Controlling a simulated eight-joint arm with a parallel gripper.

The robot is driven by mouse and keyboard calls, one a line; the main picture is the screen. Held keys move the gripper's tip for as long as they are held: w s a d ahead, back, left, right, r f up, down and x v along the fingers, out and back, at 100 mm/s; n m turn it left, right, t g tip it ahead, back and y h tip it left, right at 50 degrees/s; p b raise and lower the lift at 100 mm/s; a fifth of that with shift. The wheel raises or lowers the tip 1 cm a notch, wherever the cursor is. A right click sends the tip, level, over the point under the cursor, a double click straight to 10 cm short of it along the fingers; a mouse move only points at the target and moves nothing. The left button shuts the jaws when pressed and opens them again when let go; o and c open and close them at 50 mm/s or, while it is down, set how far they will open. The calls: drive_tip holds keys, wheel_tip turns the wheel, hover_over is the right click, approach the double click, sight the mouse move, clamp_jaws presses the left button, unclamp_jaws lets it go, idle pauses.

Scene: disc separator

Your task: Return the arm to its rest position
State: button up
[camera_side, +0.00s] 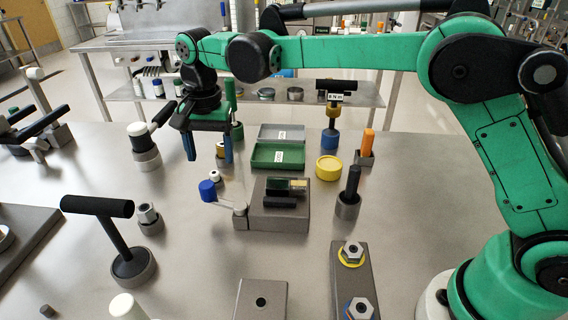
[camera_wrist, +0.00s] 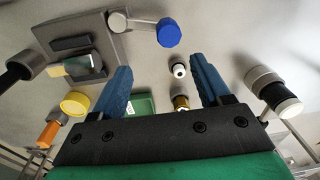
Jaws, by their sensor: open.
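My green arm reaches across the table from the right. My gripper (camera_side: 209,158) hangs with its two blue fingers pointing down, apart, with nothing held between them. In the wrist view my gripper (camera_wrist: 161,75) also shows its fingers spread. The grey separator block (camera_side: 270,219) stands on the table to the right of and nearer than the fingers. Its lever with a blue knob (camera_side: 207,190) sticks out to the left. In the wrist view the blue knob (camera_wrist: 168,33) lies beyond the fingertips, apart from them.
A green tray (camera_side: 277,164) and a yellow round piece (camera_side: 328,168) stand right of my gripper. A white-and-black cylinder (camera_side: 144,150) stands left of it. A black T-handle (camera_side: 112,224) rises front left. A plate with hex nuts (camera_side: 348,282) lies front right.

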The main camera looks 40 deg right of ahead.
drive_tip(key=s+d+r+n+t, duration=0.3)
drive_tip(key=s+d+r+n, duration=0.15)
drive_tip(key=s+d, duration=0.4)
drive_tip(key=s+d+f+n+t, duration=0.3)
drive_tip(key=s+d+n, duration=0.1)
drive_tip(key=s, duration=0.4)
drive_tip(key=shift+d+t, duration=0.3)
drive_tip(key=shift+d, duration=0.35)
drive_tip(key=shift+s+f, duration=0.1)
